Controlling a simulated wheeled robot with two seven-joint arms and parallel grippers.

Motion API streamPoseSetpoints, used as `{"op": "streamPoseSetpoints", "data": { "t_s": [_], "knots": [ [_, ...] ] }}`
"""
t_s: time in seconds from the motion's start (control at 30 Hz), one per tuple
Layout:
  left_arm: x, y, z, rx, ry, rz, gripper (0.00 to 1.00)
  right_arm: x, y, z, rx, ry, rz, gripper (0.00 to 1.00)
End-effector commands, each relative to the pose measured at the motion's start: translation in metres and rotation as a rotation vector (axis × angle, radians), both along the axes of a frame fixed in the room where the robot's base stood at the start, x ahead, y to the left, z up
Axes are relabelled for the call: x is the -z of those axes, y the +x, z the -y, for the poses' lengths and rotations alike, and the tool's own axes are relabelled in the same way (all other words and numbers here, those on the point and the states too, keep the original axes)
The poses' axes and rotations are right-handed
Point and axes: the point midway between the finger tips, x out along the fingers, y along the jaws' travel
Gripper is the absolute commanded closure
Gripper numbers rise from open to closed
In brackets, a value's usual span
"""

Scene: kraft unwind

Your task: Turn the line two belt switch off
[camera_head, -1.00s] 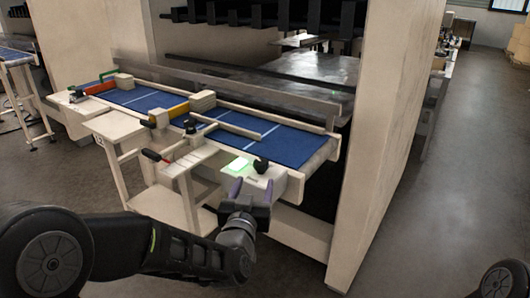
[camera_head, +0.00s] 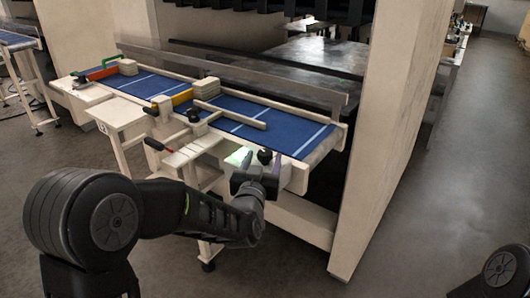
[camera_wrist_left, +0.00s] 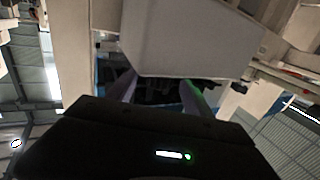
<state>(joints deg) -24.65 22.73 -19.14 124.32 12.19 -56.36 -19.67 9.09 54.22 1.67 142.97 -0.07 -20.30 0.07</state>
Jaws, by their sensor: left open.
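A black knob (camera_head: 265,156) stands on the pale control box at the front right corner of the blue belt table. I cannot read which way the knob points or any label. My left gripper (camera_head: 258,168) is open at the front of this box, and its fingers appear on either side of the knob. I cannot tell whether they touch it. In the left wrist view, the spread fingers (camera_wrist_left: 158,92) are in front of a large pale boxy surface (camera_wrist_left: 195,42). My right gripper is out of view.
The blue belt (camera_head: 235,127) runs behind the box with a wooden guide bar across it. A red-handled lever (camera_head: 156,145) and another black knob (camera_head: 193,115) are to the left. A tall pale machine wall (camera_head: 390,140) stands right. Open floor lies beyond it.

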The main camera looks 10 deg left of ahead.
Motion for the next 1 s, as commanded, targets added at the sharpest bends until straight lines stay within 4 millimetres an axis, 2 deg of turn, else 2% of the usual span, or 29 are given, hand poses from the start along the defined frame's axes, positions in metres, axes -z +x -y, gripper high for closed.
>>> {"op": "streamPoseSetpoints", "data": {
  "t_s": [0.1, 0.2, 0.5, 1.0],
  "knots": [
    [-0.001, 0.016, -0.001, 0.000, 0.001, 0.000, 0.40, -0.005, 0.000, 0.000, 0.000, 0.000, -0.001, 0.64],
    [-0.001, 0.023, -0.001, 0.001, 0.001, 0.000, 0.40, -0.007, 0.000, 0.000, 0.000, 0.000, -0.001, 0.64],
    [0.000, 0.026, -0.001, 0.001, -0.001, 0.000, 0.40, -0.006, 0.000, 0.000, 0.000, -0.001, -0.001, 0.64],
    [0.000, 0.025, -0.001, 0.001, -0.001, 0.001, 0.81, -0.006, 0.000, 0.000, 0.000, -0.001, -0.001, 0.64]
  ]
}}
